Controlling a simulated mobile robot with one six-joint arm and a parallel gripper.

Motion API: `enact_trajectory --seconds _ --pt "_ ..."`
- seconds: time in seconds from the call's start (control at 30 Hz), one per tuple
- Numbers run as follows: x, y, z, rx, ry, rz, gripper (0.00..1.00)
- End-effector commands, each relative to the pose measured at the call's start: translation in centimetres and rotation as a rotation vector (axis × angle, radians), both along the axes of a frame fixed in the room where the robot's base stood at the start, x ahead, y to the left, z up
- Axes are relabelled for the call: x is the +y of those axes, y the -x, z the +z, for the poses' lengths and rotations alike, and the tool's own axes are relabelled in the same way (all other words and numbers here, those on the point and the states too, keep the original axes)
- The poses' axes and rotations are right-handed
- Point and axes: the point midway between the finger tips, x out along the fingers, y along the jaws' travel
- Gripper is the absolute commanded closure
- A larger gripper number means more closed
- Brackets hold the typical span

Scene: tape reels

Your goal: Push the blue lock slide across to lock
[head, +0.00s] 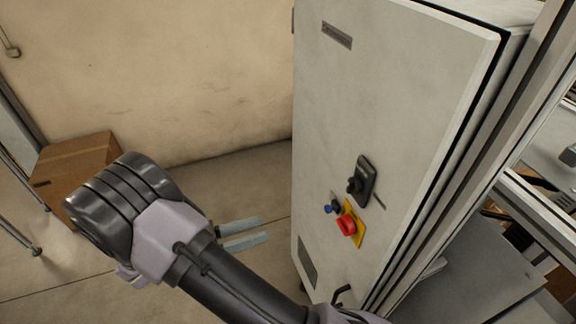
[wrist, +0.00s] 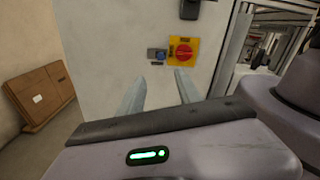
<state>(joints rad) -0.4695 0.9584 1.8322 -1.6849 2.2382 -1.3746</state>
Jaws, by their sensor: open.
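The small blue lock slide (head: 328,209) is on the front of a pale cabinet (head: 390,100), just left of a red rotary knob (head: 347,225) on a yellow plate. In the wrist view the blue slide (wrist: 160,54) sits on a small grey mount left of the red knob (wrist: 184,51). Its exact position along its travel is too small to tell. My gripper (head: 263,229) is open and empty, left of the slide in the head view. In the wrist view my gripper's fingers (wrist: 160,77) show below the slide, apart from it.
A black handle (head: 363,181) projects from the cabinet door above the knob; it also shows in the wrist view (wrist: 189,9). A cardboard box (head: 75,165) stands on the floor by the wall at left. Metal framing (head: 475,160) runs along the right. The floor before the cabinet is clear.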

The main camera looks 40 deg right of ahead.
Motion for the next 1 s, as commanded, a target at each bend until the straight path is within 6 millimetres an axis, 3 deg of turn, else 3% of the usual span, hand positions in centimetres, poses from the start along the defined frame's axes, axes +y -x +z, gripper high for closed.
enact_trajectory --seconds 0.17,0.4,0.6,0.8,1.0 --pt "-2.5 0.5 -0.4 0.015 0.013 0.006 0.59" --pt "-9.6 2.3 -0.5 0.015 0.010 0.003 0.59" --pt "-14.4 3.5 -0.4 0.012 0.009 0.004 0.59" --pt "-16.5 3.9 -0.3 0.012 0.010 0.007 0.59" --pt "-16.9 4.0 -0.3 0.011 0.009 0.008 0.59"
